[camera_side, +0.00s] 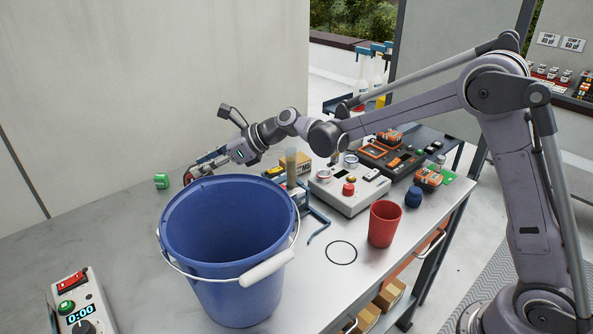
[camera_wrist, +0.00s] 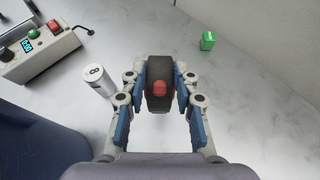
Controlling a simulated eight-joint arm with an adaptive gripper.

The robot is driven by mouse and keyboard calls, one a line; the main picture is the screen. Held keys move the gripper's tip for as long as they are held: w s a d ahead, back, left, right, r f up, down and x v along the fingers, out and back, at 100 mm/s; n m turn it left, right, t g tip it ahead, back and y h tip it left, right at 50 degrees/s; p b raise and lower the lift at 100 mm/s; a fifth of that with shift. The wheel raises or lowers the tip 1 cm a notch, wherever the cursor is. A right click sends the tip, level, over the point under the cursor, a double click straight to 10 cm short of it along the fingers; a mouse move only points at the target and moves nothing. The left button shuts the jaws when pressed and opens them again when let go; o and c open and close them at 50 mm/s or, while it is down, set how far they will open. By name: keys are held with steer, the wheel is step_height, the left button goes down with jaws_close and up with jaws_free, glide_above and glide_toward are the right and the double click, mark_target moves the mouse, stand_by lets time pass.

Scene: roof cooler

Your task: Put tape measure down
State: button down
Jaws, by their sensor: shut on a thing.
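The tape measure (camera_wrist: 158,98) is a dark, rounded block with a red button, seen in the wrist view between my fingers. My gripper (camera_wrist: 160,80) is shut on it, with a blue-padded finger on each side. In the side view my gripper (camera_side: 198,170) is low over the grey table, just behind the blue bucket. The tape measure is mostly hidden there by the bucket rim and the fingers. I cannot tell whether it touches the table.
The blue bucket (camera_side: 228,272) stands close to my gripper. In the wrist view a white cylinder (camera_wrist: 97,81) and a timer box (camera_wrist: 38,50) lie left, and a green block (camera_wrist: 207,41) right. Open table surrounds the block. Several tools and boxes crowd the table's right half.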

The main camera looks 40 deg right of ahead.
step_height(320, 180, down, 9)
steer(key=shift+f, duration=0.15)
stand_by(0.4)
steer(key=shift+f, duration=0.1)
steer(key=c, duration=1)
jaws_free()
